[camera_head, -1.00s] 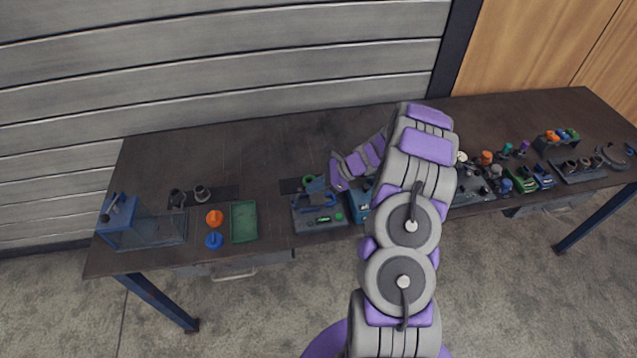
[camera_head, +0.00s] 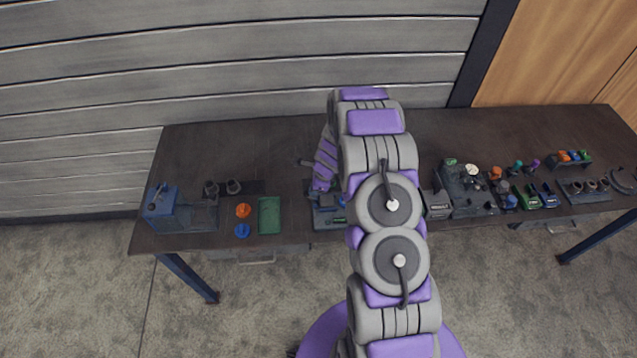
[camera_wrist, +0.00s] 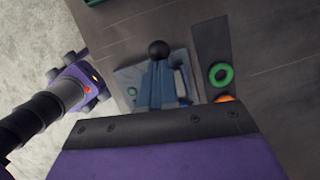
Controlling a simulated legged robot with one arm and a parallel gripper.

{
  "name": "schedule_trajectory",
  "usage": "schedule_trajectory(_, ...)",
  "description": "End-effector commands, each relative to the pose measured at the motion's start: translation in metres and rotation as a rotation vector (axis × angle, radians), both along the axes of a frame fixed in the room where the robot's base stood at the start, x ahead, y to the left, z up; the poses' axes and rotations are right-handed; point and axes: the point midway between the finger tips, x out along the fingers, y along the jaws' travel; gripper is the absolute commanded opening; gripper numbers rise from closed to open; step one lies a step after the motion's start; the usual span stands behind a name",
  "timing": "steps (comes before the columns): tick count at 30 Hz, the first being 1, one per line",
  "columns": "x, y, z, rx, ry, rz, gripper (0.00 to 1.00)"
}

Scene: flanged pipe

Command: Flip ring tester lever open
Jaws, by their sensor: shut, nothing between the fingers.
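The ring tester (camera_wrist: 128,76) shows in the wrist view as a grey-blue base with blue upright parts. Its lever ends in a black ball knob (camera_wrist: 158,49). I cannot tell the lever's exact angle. In the head view the tester (camera_head: 326,218) is partly covered by my arm. My gripper (camera_wrist: 155,122) fills the bottom of the wrist view as a shut purple and black block, empty, close to the tester's near side. In the head view my gripper (camera_head: 320,185) is over the tester; contact cannot be told.
A green ring (camera_wrist: 221,75) and an orange ring (camera_wrist: 227,98) lie on a dark strip right of the tester. A green tray (camera_head: 269,215), an orange part (camera_head: 243,210) and a blue part (camera_head: 242,230) are to the left. Several devices stand to the right. The table's back is clear.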

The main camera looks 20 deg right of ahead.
Motion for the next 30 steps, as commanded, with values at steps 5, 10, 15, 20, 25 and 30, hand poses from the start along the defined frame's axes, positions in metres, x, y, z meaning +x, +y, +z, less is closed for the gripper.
schedule_trajectory(5, 0.0011, 0.0055, 0.0000, 0.002, 0.002, 0.000, 0.00)
schedule_trajectory(10, 0.0024, 0.0085, -0.0009, 0.001, 0.001, -0.001, 0.00)
schedule_trajectory(15, 0.0033, 0.0095, -0.0017, 0.001, 0.001, -0.001, 0.00)
schedule_trajectory(20, 0.0036, 0.0102, -0.0021, 0.001, 0.001, -0.001, 0.00)
schedule_trajectory(25, 0.0037, 0.0109, -0.0022, 0.001, 0.001, -0.001, 0.00)
schedule_trajectory(30, 0.0025, 0.0108, 0.0003, 0.001, 0.002, 0.000, 0.00)
